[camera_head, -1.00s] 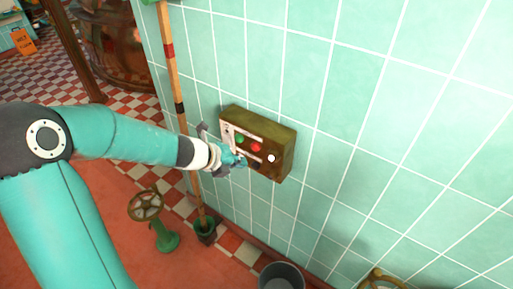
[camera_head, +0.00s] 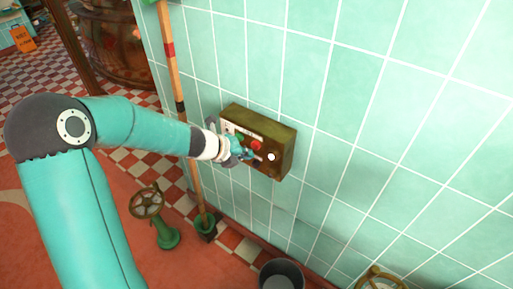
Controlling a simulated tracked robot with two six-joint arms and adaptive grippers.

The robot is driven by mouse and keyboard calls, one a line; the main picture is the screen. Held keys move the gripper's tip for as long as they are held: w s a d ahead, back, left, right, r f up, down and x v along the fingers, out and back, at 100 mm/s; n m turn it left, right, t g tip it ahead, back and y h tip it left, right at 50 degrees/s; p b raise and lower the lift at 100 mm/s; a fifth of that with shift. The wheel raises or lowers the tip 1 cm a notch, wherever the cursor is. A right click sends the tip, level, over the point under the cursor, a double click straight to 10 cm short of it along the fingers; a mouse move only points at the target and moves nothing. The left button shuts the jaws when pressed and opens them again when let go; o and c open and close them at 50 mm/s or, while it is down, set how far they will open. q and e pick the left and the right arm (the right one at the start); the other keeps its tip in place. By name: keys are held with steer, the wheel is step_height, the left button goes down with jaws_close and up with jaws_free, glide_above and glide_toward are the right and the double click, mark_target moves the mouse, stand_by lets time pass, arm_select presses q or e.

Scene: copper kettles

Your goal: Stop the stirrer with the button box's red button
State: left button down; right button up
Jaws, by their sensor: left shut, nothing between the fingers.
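The button box (camera_head: 281,136) is an olive-brown box fixed to the tiled wall. Its red button (camera_head: 257,145) shows on the front face, with a green button (camera_head: 239,136) to its left, partly covered by my gripper, and a small white spot (camera_head: 271,157) to its lower right. My left gripper (camera_head: 249,154) is shut and empty. Its tips are at the box's front face, just below and left of the red button. I cannot tell whether they touch the box. The stirrer cannot be made out. My right gripper is not in view.
A striped wooden pole (camera_head: 178,95) stands left of the box, its foot in a green holder. A valve wheel on a green stand (camera_head: 147,203) is at lower left. A grey bucket (camera_head: 282,277) and a brass wheel (camera_head: 380,281) are at the bottom. The wall right of the box is clear.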

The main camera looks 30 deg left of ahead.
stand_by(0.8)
arm_select(q)
steer(key=shift+w, duration=0.45)
steer(key=shift+w+d+r+p, duration=0.1)
steer(key=shift+w+p, duration=0.3)
steer(key=shift+p, duration=0.05)
stand_by(0.5)
stand_by(0.5)
steer(key=shift+s+b, duration=0.35)
steer(key=shift+s, duration=0.5)
steer(key=s, duration=0.1)
steer(key=s+b, duration=0.1)
steer(key=s, duration=0.3)
steer(key=shift+a, duration=0.3)
